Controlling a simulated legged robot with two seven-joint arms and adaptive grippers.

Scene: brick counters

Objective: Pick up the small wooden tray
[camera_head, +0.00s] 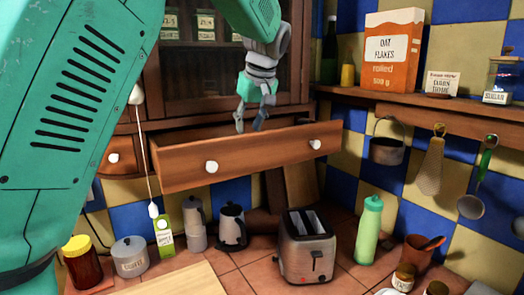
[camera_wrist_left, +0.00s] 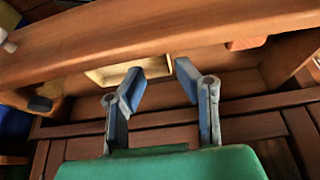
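My left gripper (camera_head: 249,124) hangs over the pulled-out wooden drawer (camera_head: 240,160) in the head view, pointing down into it. In the left wrist view, the fingers of this gripper (camera_wrist_left: 160,69) are apart with nothing between them. A pale, shallow wooden piece with a raised edge, likely the small wooden tray (camera_wrist_left: 103,76), lies in the drawer beyond the fingertips and partly behind the left finger. The drawer front hides the drawer's contents in the head view. My right gripper is not in view.
The drawer front (camera_wrist_left: 160,35) runs close beyond the fingers. A reddish-brown block (camera_wrist_left: 246,43) and a dark-ended object (camera_wrist_left: 40,103) are also in the drawer. A toaster (camera_head: 306,247), a green bottle (camera_head: 369,230) and two metal pots stand on the counter below.

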